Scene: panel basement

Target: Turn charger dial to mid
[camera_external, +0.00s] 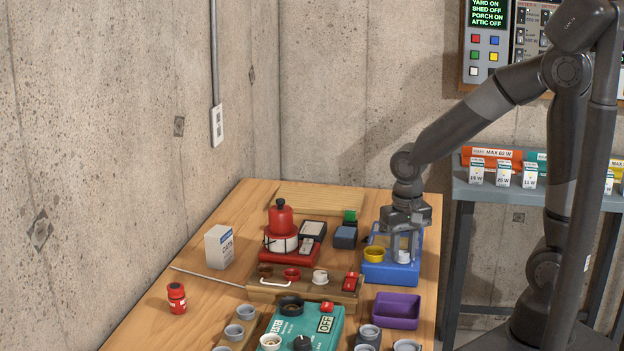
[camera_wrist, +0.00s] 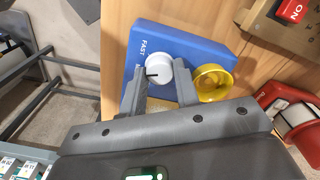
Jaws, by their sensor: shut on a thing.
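The charger is a blue box (camera_external: 393,274) at the right side of the wooden table. It also shows in the wrist view (camera_wrist: 192,42), with the word FAST and part of a second label beginning with M at its left edge. Its white dial (camera_wrist: 158,63) has a dark pointer mark facing left, near the second label. The dial also shows in the external view (camera_external: 403,257). My gripper (camera_wrist: 160,78) is shut on the dial from above, one finger at each side. In the external view, my gripper (camera_external: 402,244) hides part of the box.
A yellow round cup-like part (camera_wrist: 212,82) sits on the charger beside the dial. A red stand with a kettle (camera_external: 282,222) and a blue block (camera_external: 345,237) are to the left. A purple tray (camera_external: 397,309) and a wooden switch board (camera_external: 335,294) are in front.

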